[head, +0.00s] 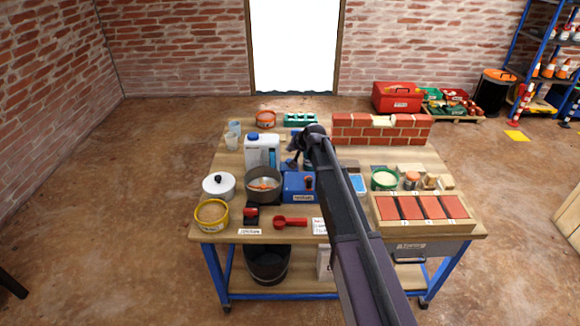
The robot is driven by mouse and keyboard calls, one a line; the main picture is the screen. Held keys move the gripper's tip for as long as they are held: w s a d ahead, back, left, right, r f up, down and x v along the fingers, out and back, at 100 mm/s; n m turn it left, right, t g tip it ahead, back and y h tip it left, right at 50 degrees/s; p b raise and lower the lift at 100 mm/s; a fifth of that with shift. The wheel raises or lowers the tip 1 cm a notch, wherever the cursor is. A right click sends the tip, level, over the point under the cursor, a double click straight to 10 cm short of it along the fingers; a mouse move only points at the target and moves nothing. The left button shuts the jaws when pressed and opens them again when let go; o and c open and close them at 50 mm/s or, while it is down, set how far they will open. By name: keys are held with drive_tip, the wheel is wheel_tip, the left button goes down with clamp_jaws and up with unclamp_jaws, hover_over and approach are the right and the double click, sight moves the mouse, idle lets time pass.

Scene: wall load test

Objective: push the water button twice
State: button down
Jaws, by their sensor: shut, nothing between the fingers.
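No part I can be sure is the water button shows at this size. A white container with a blue cap (262,151) stands at the back left of the workbench. A blue box (294,188) with a pale label and a small red and dark part on its right stands right of a grey pot (263,192) with orange bits in it. My gripper (291,164) is small and dark here. It points down just right of the white container and behind the blue box, shut and empty. Whether it touches anything cannot be told. My arm hides the bench's middle.
The workbench (280,232) is crowded. A white lidded pot (219,186), yellow tub (212,214) and red scoop (290,223) lie front left. A brick wall piece (382,129) stands behind, and a wooden tray of red bricks (390,224) is front right.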

sight(288, 160)
drive_tip(key=shift+f+b, duration=1.15)
drive_tip(key=shift+f, duration=0.3)
drive_tip(key=shift+f+b, duration=1.1)
idle(1.9)
drive_tip(key=shift+r, duration=0.2)
drive_tip(key=shift+r+p, duration=0.95)
drive_tip(key=shift+p, duration=0.15)
drive_tip(key=shift+r+p, duration=2.5)
drive_tip(key=shift+p, duration=0.05)
drive_tip(key=shift+s+f, duration=0.1)
